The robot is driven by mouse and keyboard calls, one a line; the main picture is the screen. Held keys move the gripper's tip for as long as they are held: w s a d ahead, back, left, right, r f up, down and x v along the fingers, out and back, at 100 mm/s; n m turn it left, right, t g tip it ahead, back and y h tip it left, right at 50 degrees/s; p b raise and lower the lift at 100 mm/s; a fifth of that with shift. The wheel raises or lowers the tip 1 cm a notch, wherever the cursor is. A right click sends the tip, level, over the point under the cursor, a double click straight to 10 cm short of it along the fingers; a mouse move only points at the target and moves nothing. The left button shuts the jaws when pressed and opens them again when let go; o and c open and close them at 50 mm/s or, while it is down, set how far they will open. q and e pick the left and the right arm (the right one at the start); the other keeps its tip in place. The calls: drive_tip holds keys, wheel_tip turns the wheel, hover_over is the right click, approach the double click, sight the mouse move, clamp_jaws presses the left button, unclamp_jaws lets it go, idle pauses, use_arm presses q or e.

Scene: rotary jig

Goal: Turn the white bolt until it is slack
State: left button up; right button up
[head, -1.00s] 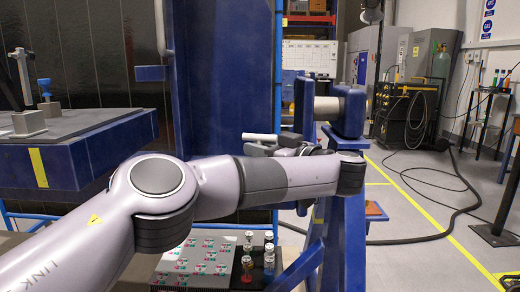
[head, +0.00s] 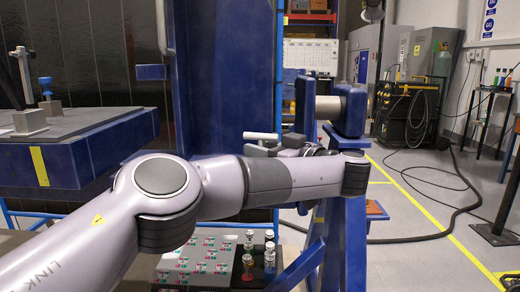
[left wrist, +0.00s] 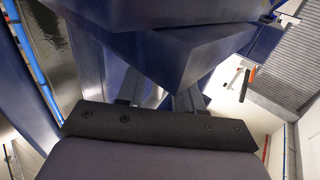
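My right gripper is not in view.
A blue table (head: 95,155) with grey clamps (head: 30,122) stands at the left. A pale cylinder (head: 327,107) joins blue jig parts at the right. A panel with buttons (head: 200,262) is below my arm. The floor at the right is open, with a black hose (head: 440,205).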

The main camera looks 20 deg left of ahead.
use_arm(q)
drive_tip(key=v, duration=0.6)
drive_tip(key=shift+d+p, duration=0.25)
drive_tip(key=shift+p, duration=0.1)
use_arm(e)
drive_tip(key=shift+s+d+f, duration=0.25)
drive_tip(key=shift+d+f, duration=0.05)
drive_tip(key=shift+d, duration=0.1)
use_arm(q)
drive_tip(key=shift+s, duration=0.15)
